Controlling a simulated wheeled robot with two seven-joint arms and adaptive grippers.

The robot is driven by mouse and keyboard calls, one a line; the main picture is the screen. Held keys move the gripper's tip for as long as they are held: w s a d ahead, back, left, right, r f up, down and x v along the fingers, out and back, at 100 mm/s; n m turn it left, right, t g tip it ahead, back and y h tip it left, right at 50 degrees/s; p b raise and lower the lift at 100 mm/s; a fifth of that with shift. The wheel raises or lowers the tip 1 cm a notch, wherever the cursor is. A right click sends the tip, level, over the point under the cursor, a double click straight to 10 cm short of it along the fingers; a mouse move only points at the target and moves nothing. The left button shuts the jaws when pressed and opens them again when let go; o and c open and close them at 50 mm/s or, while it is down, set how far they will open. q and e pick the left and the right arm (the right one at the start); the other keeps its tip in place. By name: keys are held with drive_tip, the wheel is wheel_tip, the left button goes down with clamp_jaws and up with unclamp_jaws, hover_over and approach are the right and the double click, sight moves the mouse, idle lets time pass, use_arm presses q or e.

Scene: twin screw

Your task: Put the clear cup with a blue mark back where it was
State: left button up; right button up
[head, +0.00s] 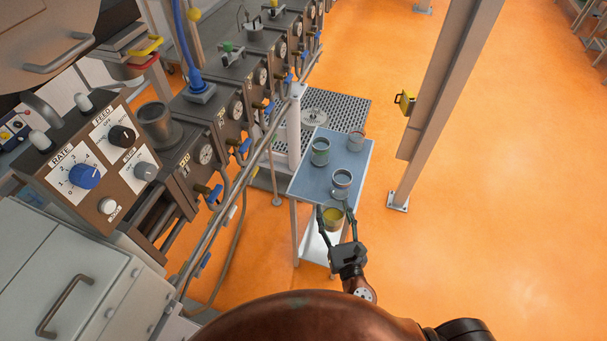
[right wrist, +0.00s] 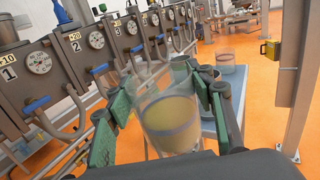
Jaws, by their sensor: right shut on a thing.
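A clear cup (right wrist: 170,125) with yellowish contents and a bluish-grey band fills the middle of the right wrist view. My right gripper (right wrist: 168,112) is shut on it, with a green-padded finger on each side. In the head view this cup (head: 333,218) is upright at the near edge of a small blue-grey table (head: 306,183). I cannot tell its height against the tabletop. Three other cups stand on the table: one at the left (head: 320,152), one at the back right (head: 356,140) and one near the front (head: 341,184). My left gripper is not in view.
A row of machine units with gauges (head: 205,153), valves and pipes runs along the left of the table. A perforated metal platform (head: 345,107) lies behind it. A grey post (head: 440,100) stands to the right. The orange floor (head: 500,200) is clear further right.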

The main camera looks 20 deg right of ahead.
drive_tip(key=w+a+r+m+h+b, duration=0.15)
drive_tip(key=w+a, duration=0.45)
drive_tip(key=w, duration=0.6)
drive_tip(key=shift+g+h, duration=0.3)
drive_tip(key=shift+h, duration=0.25)
drive_tip(key=w+d+f+b, duration=0.1)
drive_tip(key=w+f+b, duration=0.1)
drive_tip(key=w+f, duration=0.2)
drive_tip(key=w+d+f+b, duration=0.2)
drive_tip(key=w+f, duration=0.2)
drive_tip(key=w+d+f+b, duration=0.2)
drive_tip(key=w+f+b, duration=0.1)
drive_tip(key=w+f, duration=0.1)
drive_tip(key=shift+w+f, duration=0.15)
drive_tip(key=shift+f, duration=0.4)
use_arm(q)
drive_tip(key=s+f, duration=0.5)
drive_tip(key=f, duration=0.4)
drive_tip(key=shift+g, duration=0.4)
use_arm(e)
drive_tip(key=shift+r, duration=0.1)
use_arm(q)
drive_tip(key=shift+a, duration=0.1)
use_arm(e)
drive_tip(key=o, duration=1.4)
